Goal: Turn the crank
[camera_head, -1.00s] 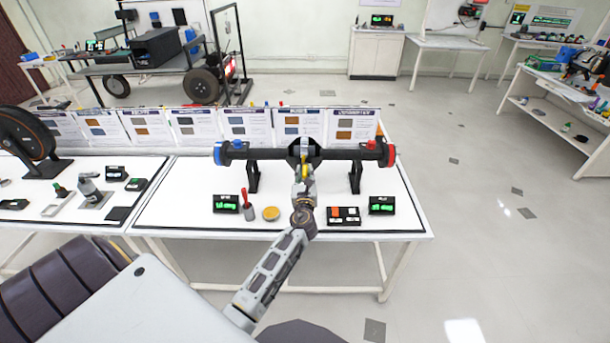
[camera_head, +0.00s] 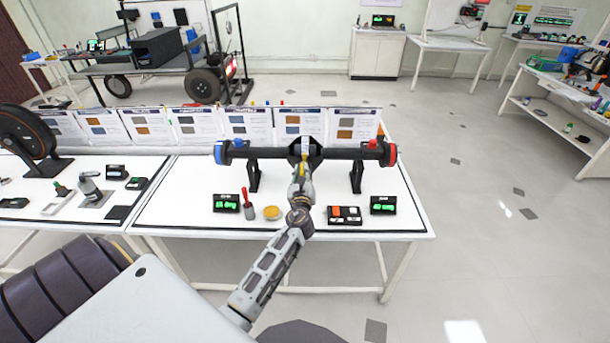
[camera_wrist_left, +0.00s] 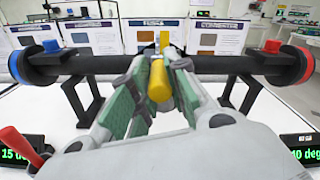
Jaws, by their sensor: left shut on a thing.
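A black axle bar (camera_head: 345,154) with a blue left end and a red right end lies level on two black stands on the table. It also spans the wrist view (camera_wrist_left: 225,65). The crank's yellow handle (camera_wrist_left: 159,82) is at the middle of the bar. My left gripper (camera_head: 302,165) reaches up to the middle of the bar. In the wrist view its green-padded fingers (camera_wrist_left: 158,90) are shut around the yellow handle, whose tip shows between them. The crank's arm is mostly hidden behind the handle and fingers. My right gripper is not in view.
On the white table (camera_head: 170,215) stand two green-lit readouts, left (camera_head: 226,203) and right (camera_head: 383,205). A red-handled tool (camera_head: 247,205), a yellow disc (camera_head: 272,213) and a black button box (camera_head: 345,215) sit between them. Upright info cards (camera_head: 245,127) line the back edge.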

